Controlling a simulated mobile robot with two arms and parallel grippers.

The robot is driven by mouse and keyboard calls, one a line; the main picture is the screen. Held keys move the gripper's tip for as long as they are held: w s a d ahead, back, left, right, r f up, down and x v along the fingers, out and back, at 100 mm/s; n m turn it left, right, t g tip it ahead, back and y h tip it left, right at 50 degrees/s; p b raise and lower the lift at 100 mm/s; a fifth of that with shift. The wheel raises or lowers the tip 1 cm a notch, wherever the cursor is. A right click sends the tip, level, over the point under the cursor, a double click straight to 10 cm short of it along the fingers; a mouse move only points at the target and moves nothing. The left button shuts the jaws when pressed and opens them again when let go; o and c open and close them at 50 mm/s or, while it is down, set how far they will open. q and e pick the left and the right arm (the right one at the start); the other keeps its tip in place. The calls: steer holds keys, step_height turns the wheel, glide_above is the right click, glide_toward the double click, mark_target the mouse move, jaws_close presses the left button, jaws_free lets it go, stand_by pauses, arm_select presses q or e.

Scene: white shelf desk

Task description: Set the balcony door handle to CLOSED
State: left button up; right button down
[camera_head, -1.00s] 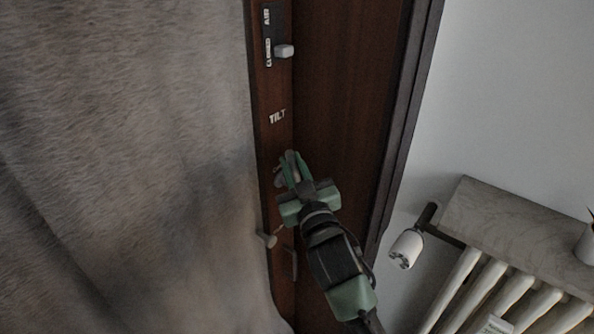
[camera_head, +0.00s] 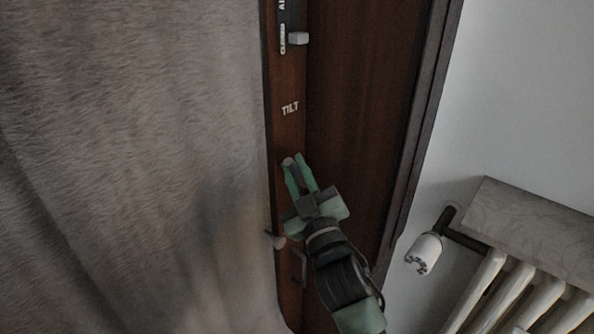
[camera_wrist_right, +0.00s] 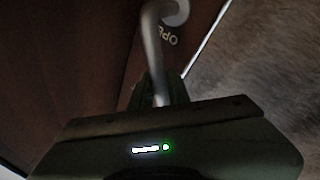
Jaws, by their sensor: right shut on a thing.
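The metal balcony door handle (camera_wrist_right: 154,55) runs down from a round mount (camera_wrist_right: 176,10) on the brown door in the right wrist view. Part of the word OPEN (camera_wrist_right: 168,37) shows beside the mount. My right gripper (camera_head: 299,161) is shut on the handle, with its lower part hidden between the fingers in the wrist view. In the head view a small pale round end (camera_head: 288,162) shows at the fingertips, below the TILT label (camera_head: 290,108). The handle's exact angle is hard to tell there. My left gripper is not in view.
A grey-brown curtain (camera_head: 130,150) hangs close on the left. A small grey latch (camera_head: 298,38) sits above TILT. A radiator (camera_head: 500,292) with a white valve (camera_head: 424,253) stands at right.

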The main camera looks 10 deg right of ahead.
steer(key=c, duration=1.4)
jaws_free()
steer(key=shift+o, duration=0.2)
steer(key=b+v, duration=0.2)
steer(key=v, duration=0.5)
steer(key=shift+f, duration=0.1)
steer(key=shift+s+d+b, duration=0.1)
steer(key=shift+s+b, duration=0.2)
steer(key=shift+s, duration=0.1)
